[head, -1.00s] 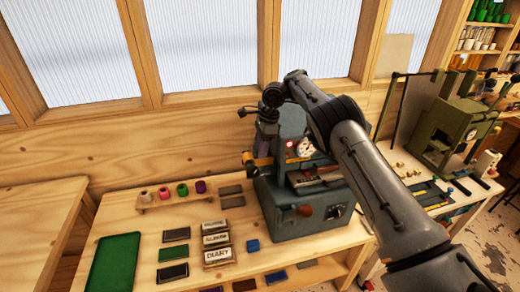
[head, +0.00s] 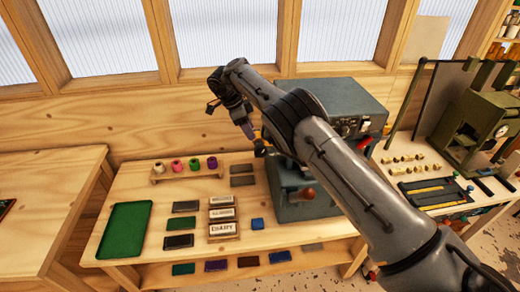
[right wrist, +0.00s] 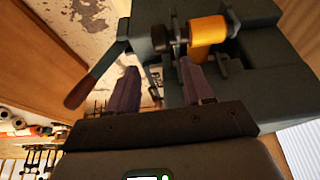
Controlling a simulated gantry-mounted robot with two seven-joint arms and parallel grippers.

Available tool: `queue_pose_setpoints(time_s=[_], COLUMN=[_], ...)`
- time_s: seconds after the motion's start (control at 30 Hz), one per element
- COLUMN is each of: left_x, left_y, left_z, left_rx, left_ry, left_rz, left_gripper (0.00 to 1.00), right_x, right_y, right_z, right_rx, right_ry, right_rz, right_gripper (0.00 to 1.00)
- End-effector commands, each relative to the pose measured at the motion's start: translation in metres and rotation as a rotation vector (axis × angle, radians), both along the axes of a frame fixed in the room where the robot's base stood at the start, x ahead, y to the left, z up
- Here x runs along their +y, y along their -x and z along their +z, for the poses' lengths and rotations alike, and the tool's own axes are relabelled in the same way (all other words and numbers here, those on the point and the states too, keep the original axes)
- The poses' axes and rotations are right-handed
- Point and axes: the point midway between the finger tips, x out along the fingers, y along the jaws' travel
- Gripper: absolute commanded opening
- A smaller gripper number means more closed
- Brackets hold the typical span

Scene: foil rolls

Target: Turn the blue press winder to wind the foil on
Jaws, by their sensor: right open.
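The blue press (head: 345,98) stands on the bench, partly hidden behind my right arm in the head view. In the right wrist view, a gold foil roll (right wrist: 208,30) sits at the side of the press, with a dark round knob (right wrist: 160,38), seemingly the winder, beside it. My right gripper (head: 247,128) points down at the left of the press. Its two purple-grey fingers also show in the right wrist view (right wrist: 162,82); they are apart with nothing between them. The knob appears beyond the fingertips; I cannot tell if they touch. My left gripper is out of view.
A lever with a reddish handle (right wrist: 92,88) sticks out from the press near the right gripper. A rack of coloured foil rolls (head: 187,168), a green tray (head: 124,230) and type blocks with a DIARY plate (head: 223,230) lie on the bench left of the press.

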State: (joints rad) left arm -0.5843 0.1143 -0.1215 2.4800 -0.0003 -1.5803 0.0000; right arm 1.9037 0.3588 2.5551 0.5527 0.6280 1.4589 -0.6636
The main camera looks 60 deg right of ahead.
Motion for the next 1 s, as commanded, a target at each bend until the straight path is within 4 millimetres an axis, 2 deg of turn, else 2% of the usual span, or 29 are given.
queue_pose_setpoints(time_s=[0.17,0.6,0.8,1.0], left_x=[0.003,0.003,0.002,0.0], left_y=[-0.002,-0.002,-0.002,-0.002], left_z=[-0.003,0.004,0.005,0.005], left_rx=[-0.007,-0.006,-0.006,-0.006], left_ry=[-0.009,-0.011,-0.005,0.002], left_rz=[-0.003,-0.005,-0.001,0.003], left_gripper=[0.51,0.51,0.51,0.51], right_x=[-0.006,-0.022,-0.026,-0.026], right_y=[0.007,0.026,0.029,0.03], right_z=[-0.023,-0.082,-0.094,-0.097], right_rx=[0.005,0.005,0.002,0.002], right_ry=[0.0,-0.001,-0.001,-0.001], right_rz=[0.001,0.001,0.0,0.0], right_gripper=[0.51,0.51,0.51,0.51])
